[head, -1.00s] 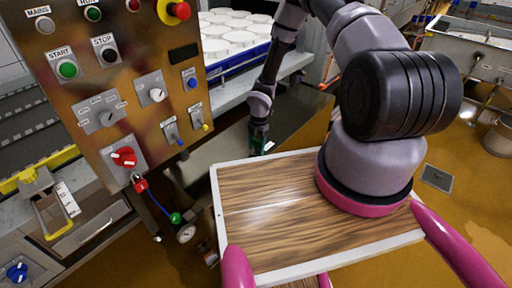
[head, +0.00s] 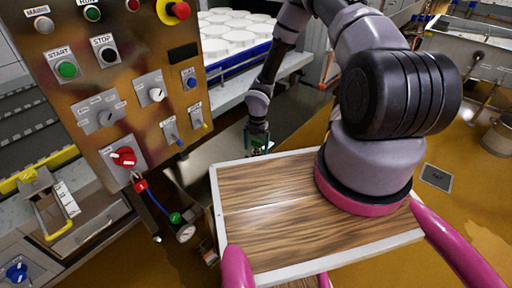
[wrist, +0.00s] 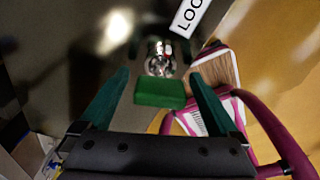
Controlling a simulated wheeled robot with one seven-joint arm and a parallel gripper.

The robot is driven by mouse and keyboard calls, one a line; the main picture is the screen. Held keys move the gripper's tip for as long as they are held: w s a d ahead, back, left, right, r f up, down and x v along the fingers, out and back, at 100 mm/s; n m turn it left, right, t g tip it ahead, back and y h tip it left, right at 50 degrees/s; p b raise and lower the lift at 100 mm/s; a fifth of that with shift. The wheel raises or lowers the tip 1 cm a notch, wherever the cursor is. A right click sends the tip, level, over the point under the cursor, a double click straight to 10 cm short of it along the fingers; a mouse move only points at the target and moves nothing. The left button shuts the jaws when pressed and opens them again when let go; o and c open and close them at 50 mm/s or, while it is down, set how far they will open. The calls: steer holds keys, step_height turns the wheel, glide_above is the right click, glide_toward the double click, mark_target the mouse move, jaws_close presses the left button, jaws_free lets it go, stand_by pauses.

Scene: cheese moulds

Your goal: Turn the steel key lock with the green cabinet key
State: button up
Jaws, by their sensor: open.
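The green cabinet key shows in the wrist view as a green block-shaped head (wrist: 160,93). Just beyond it is the round, shiny steel key lock (wrist: 160,65) with a small red mark. The key head covers the join, so I cannot tell how far the key sits in the lock. My gripper (wrist: 157,82) is open; its two dark green fingers stand left and right of the key head with gaps on both sides. In the head view my gripper (head: 260,146) points down beyond the wooden tray top, and the key and lock are too small to make out.
A white label reading "LOC" (wrist: 190,15) is beside the lock, cut off. The steel control panel (head: 140,75) with buttons, switches and a red rotary handle (head: 123,157) stands left of my arm. My wood-topped tray (head: 270,215) is close in front.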

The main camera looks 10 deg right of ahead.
steer(key=d+r+m+t+h, duration=0.1)
steer(key=d+r+m, duration=0.3)
steer(key=r, duration=1)
steer(key=d+r+m+t+h, duration=0.15)
steer(key=r+m, duration=0.45)
steer(key=r, duration=0.8)
steer(key=d+r+m+t, duration=0.1)
steer(key=d+r+m, duration=0.3)
steer(key=r, duration=1)
steer(key=s+a+r+m+t+y, duration=0.1)
steer(key=s+r+m+t+y, duration=0.1)
steer(key=s+r+m, duration=0.7)
steer(key=s+a+r+m+t+y, duration=0.1)
steer(key=s+a+r+m+t, duration=0.1)
steer(key=s+r+m, duration=0.8)
steer(key=s+r+t, duration=0.1)
steer(key=s+r, duration=0.1)
steer(key=s, duration=0.1)
steer(key=shift+a+r+y, duration=0.3)
steer(key=shift+r+y, duration=0.05)
